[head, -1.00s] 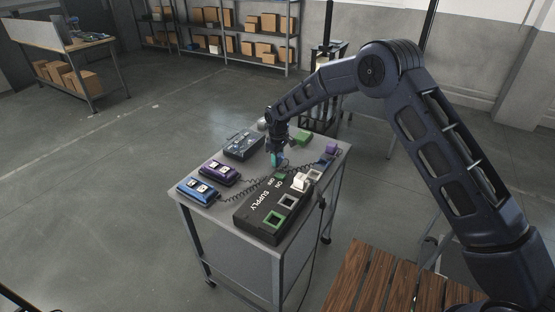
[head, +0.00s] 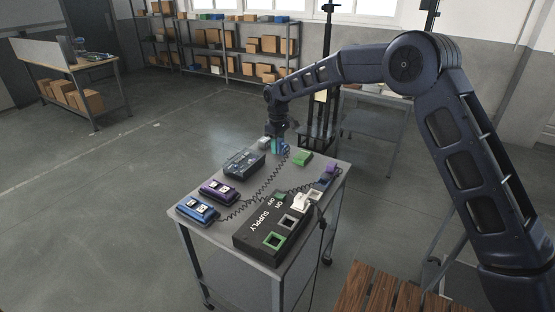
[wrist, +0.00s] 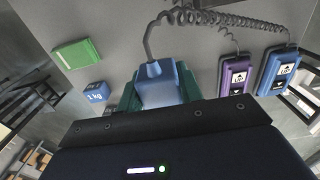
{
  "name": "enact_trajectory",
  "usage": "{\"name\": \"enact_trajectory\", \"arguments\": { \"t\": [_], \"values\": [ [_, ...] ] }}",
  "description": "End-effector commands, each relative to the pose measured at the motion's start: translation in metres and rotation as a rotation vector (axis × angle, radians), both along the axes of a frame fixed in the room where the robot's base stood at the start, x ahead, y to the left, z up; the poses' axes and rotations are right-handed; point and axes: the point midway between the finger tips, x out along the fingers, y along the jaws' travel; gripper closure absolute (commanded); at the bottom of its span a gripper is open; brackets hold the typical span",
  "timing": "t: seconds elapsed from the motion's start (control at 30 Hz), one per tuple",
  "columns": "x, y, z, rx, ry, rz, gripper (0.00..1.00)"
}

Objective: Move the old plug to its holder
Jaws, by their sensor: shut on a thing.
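My gripper (head: 278,147) is shut on a light blue plug (wrist: 160,85), between green-teal fingers in the wrist view. It is over the far end of the cart top, apart from the supply box. A coiled grey cord (wrist: 190,15) runs from the plug toward the blue and purple pendants. The black supply box (head: 262,232) has a green-framed socket, a pale-framed socket, a white block and an ON/OFF switch. A purple piece (head: 328,170) and a blue piece (head: 325,182) sit at its far right end. I cannot tell which part is the holder.
A blue pendant (head: 197,208) and a purple pendant (head: 218,190) lie at the cart's left. A dark box (head: 244,163) is behind them. A green block (head: 302,158) and a blue 1 kg weight (wrist: 97,92) are near my gripper. A wooden slatted surface (head: 385,290) is in front.

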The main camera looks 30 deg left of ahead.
Motion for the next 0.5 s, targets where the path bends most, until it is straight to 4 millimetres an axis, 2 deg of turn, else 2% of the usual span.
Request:
{"name": "enact_trajectory", "arguments": {
  "t": [0.03,0.2,0.5],
  "values": [
    [0.0,0.0,0.009,0.002,-0.001,0.0,0.87],
    [0.0,0.0,0.028,0.001,0.0,0.0,0.87],
    [0.0,0.0,0.041,0.0,0.0,0.0,0.87]
  ]
}}
